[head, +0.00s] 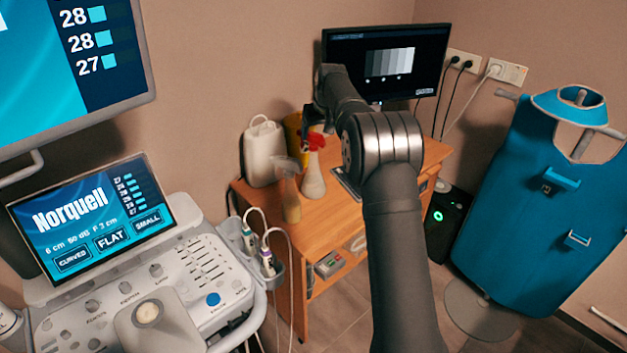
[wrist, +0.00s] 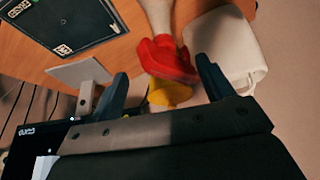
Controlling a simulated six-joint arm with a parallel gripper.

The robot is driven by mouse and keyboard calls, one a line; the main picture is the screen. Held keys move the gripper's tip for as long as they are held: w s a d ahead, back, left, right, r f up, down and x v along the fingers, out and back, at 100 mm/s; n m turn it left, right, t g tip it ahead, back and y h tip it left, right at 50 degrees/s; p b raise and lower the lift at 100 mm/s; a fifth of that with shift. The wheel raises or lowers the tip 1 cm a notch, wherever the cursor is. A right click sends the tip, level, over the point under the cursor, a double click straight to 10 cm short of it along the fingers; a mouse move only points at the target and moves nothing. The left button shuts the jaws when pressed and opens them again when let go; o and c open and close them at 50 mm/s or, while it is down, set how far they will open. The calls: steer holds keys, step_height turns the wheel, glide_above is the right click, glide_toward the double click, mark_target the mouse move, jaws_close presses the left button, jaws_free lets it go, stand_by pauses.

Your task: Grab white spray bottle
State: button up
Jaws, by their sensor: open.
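The white spray bottle (head: 313,183) with a red spray head stands upright on the wooden desk (head: 335,226). In the wrist view its red head (wrist: 168,60) shows in the middle, with part of the white body (wrist: 158,14) at the top edge. My gripper (head: 318,120) is just behind and above the red head in the head view. In the wrist view my gripper (wrist: 160,78) is open, with one finger on each side of the red head in the picture. I cannot tell whether either finger touches it.
A white canister (head: 264,152) and a yellow container (head: 293,132) stand close by. A bottle with amber contents (head: 290,200) is in front, at the desk's left edge. A monitor (head: 385,60) is behind my arm. A dark flat panel (wrist: 70,20) lies on the desk.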

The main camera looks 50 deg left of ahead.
mark_target(316, 144)
steer(key=x, duration=0.8)
jaws_close()
steer(key=shift+d, duration=0.1)
stand_by(1.2)
